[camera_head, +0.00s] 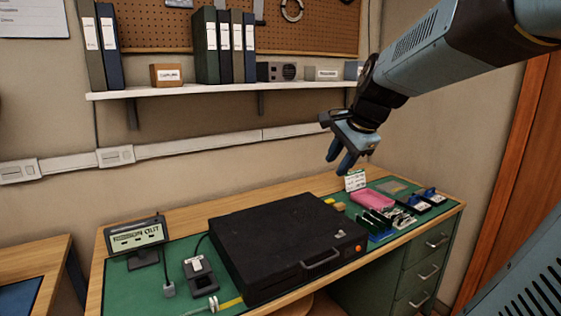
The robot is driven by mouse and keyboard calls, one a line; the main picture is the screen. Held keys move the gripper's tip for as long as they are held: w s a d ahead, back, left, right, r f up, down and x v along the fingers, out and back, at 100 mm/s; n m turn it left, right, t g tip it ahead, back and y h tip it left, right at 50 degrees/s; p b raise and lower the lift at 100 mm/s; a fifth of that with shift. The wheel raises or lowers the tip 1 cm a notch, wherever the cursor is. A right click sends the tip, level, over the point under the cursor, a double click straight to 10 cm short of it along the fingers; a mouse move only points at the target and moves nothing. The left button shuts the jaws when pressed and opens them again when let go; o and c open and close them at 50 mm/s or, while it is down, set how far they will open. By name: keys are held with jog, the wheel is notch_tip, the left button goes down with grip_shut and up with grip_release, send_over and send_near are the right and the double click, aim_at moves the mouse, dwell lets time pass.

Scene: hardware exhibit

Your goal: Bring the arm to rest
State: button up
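My arm (425,55) reaches in from the upper right of the head view. My gripper (340,166) hangs at its end, pointing down, in the air above the back right part of the desk. Its two blue fingers look slightly apart, with nothing seen between them. The view is too oblique to judge the gap well. The gripper appears clear of the desk and of the things on it.
A black case (275,240) lies on the green-topped desk, with a small display (137,238) at its left. A pink tray (372,200) and small parts lie at the right. A shelf (185,92) with binders (207,45) runs along the wall.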

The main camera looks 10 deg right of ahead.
jog(key=s+a+f+n, duration=0.2)
jog(key=s+n, duration=0.5)
jog(key=s+a+f+n+h, duration=0.1)
jog(key=s+a+f+n, duration=0.1)
jog(key=s+n, duration=0.5)
jog(key=shift+s+a+n+h, duration=0.15)
jog(key=shift+a+n+h, duration=0.2)
jog(key=shift+a, duration=0.5)
jog(key=shift+f, duration=0.1)
dwell(0.5)
